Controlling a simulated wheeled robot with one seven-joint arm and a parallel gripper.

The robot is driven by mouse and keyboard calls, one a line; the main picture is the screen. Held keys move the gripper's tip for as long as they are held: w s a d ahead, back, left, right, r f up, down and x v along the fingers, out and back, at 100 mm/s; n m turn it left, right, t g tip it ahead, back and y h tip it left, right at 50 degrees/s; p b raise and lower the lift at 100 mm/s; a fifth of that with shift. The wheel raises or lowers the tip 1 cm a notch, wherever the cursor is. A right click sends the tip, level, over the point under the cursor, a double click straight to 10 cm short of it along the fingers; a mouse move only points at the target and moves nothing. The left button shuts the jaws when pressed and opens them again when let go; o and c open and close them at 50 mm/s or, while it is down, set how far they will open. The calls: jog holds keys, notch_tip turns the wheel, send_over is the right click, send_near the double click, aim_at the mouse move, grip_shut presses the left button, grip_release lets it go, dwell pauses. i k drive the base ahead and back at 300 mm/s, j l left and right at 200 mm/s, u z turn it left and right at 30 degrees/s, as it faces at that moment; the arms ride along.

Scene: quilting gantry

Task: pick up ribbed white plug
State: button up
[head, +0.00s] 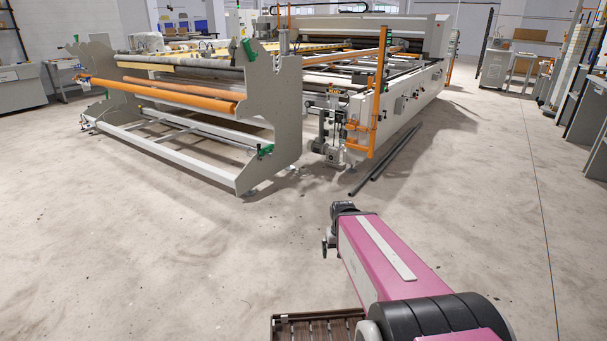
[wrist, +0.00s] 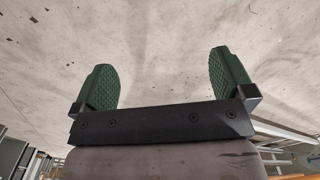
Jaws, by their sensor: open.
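I cannot make out a ribbed white plug in either view. My gripper (wrist: 161,62) is open in the wrist view, its two green ribbed fingers wide apart with nothing between them. Bare concrete floor shows beyond the fingers. In the head view my magenta arm reaches forward over the floor from the lower right, and little of the gripper shows at its far end.
A large quilting gantry (head: 245,130) with orange rollers stands ahead. Dark pipes (head: 385,165) lie on the floor by its right corner. A brown slatted surface (head: 312,328) shows at the bottom edge, partly behind my arm. Grey panels (head: 588,120) stand at right. Open floor lies between.

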aim_at(302, 172)
jog(key=i+j+u, duration=0.1)
jog(key=i+u, duration=0.15)
jog(key=i, duration=0.65)
jog(key=i+j, duration=0.1)
jog(key=i, duration=1.05)
jog(key=i+z, duration=0.1)
jog(key=i, duration=1.05)
jog(key=i+j+z, duration=0.15)
jog(key=i+z, duration=0.2)
jog(key=i+j+z, duration=0.35)
jog(key=i, duration=0.15)
jog(key=i+j+z, duration=0.35)
jog(key=i, duration=0.05)
